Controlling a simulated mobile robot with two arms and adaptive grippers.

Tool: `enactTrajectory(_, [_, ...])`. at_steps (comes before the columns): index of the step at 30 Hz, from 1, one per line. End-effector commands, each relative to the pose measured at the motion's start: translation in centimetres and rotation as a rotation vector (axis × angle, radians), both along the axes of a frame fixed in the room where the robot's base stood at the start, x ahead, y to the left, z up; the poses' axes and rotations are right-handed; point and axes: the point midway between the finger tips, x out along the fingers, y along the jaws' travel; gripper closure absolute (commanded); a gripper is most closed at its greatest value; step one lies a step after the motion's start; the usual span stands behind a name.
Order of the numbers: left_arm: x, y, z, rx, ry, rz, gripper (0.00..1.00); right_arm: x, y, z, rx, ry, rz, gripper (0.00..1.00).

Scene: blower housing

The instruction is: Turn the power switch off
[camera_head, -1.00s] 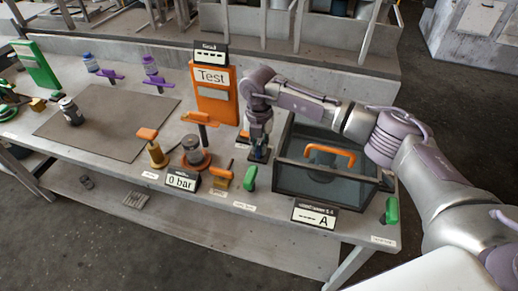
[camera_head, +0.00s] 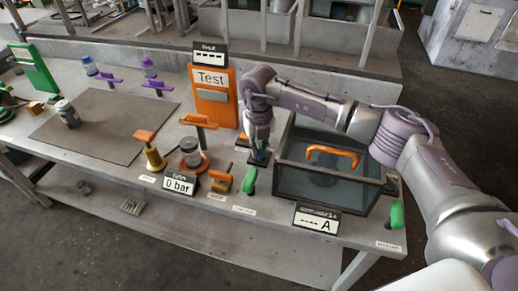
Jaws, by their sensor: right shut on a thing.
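My right gripper (camera_head: 257,148) points down at the bench between the orange Test panel (camera_head: 214,96) and the dark clear-walled box (camera_head: 327,183). It is shut on a small dark part (camera_head: 258,158) low on the bench, mostly hidden by the fingers. I cannot read a label on this part, so I cannot tell if it is the power switch. Another green handle (camera_head: 397,214) is at the bench's right front corner. My left gripper is not in view.
The box has an orange handle (camera_head: 332,152) close to my right arm. A "0 bar" display (camera_head: 178,185) and an "A" display (camera_head: 316,219) stand along the front edge. The grey mat (camera_head: 110,125) is mostly clear.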

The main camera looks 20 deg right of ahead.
Motion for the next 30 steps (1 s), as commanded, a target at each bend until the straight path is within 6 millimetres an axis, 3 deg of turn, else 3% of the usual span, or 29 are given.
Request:
enactTrajectory(7, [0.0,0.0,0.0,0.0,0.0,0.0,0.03,0.1,0.0,0.2,0.0,-0.004,0.002,1.0])
enactTrajectory(8, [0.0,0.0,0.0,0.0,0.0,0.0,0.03,0.1,0.0,0.2,0.0,-0.004,0.002,0.82])
enactTrajectory(12, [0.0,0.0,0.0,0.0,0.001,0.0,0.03,0.1,0.0,0.1,0.0,-0.003,0.001,0.61])
enactTrajectory(23, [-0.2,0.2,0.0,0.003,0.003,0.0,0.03,0.1,0.0,0.6,0.0,-0.003,0.001,0.61])
enactTrajectory(30, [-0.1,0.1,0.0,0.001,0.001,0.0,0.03,0.1,0.0,4.8,0.001,-0.006,0.001,0.61])
